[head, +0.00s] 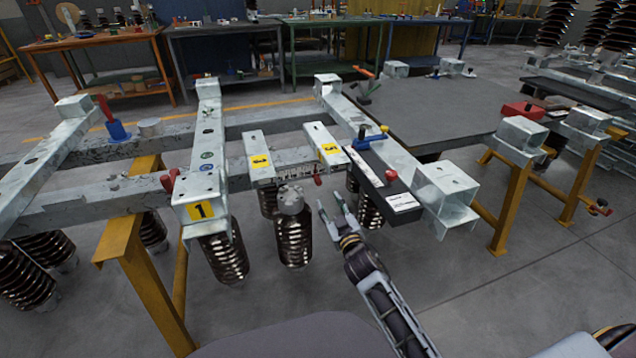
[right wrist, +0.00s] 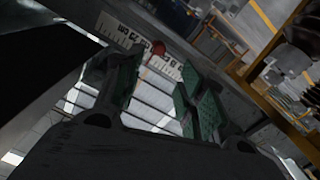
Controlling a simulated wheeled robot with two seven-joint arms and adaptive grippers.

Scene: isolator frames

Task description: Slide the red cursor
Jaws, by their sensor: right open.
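The small red cursor (head: 317,180) sits on a white ruler scale (head: 285,172) along the front face of the near steel beam. In the right wrist view the red cursor (right wrist: 157,47) shows against the ruler (right wrist: 122,38) with black numbers, beyond the gap between my fingers. My right gripper (head: 331,204) is open and empty, below and in front of the beam, apart from the cursor. Its green-padded fingers (right wrist: 158,85) stand on either side in the wrist view. My left gripper is in no view.
Steel brackets (head: 205,190) with yellow number labels lie across the beams. Brown ribbed insulators (head: 294,235) hang below, close to my right gripper. A black bar (head: 375,185) lies to its right. Yellow trestles (head: 130,255) support the frame. The floor in front is clear.

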